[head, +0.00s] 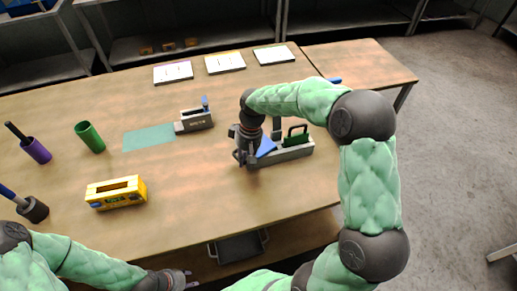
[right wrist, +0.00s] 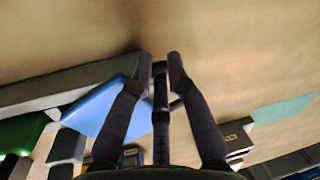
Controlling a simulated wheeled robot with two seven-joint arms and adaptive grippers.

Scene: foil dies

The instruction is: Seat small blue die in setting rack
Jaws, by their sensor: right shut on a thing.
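The small blue die (head: 265,145) is a blue plate that looks tilted, at the left part of the long grey setting rack (head: 294,154). In the right wrist view the blue die (right wrist: 98,105) lies by my left-hand finger, beside the grey rack wall (right wrist: 60,88). My right gripper (head: 243,158) is at the left end of the rack, shut on the blue die; its fingertips (right wrist: 163,62) are close together in the wrist view. The fingers hide the grip, and I cannot tell whether the die is seated. My left gripper (head: 188,280) is low at the front edge, its opening unclear.
A green die (head: 292,140) stands in the rack. A smaller grey holder (head: 195,121) with a blue piece stands behind left, beside a teal mat (head: 148,138). A yellow box (head: 117,193), green cup (head: 90,137) and purple cup (head: 36,151) stand left. The middle front of the table is clear.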

